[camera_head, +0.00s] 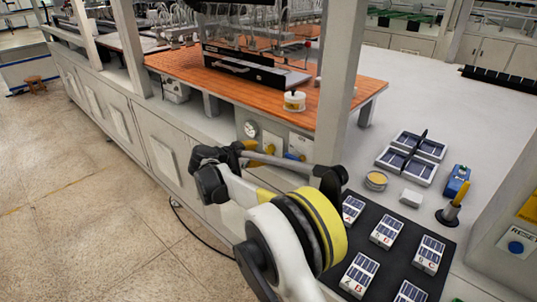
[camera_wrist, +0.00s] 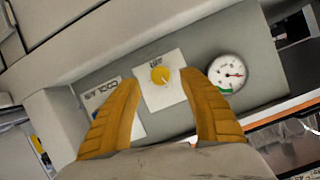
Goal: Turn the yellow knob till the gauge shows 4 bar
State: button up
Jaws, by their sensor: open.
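The yellow knob (camera_wrist: 160,75) sits on a white plate on a grey panel in the wrist view. The round white gauge (camera_wrist: 228,73) is to its right, with a dark needle pointing right and a green patch at its lower rim. Its numbers are too small to read. The gauge also shows in the head view (camera_head: 250,128). My gripper (camera_wrist: 160,78) is open, with one orange finger on each side of the knob in the picture. I cannot tell whether the fingers touch it. In the head view my gripper (camera_head: 247,150) is at the cabinet front, below the gauge.
A "COOL AIR" label plate (camera_wrist: 103,95) is left of the knob, partly behind a finger. Above the panel, an orange worktop (camera_head: 190,66) carries a white tub (camera_head: 294,101). A black mat (camera_head: 390,237) with several labelled blocks lies to the right of my arm.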

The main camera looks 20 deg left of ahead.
aim_at(268, 151)
jog(key=shift+b+x, duration=0.4)
jog(key=shift+x, duration=1.6)
grip_shut()
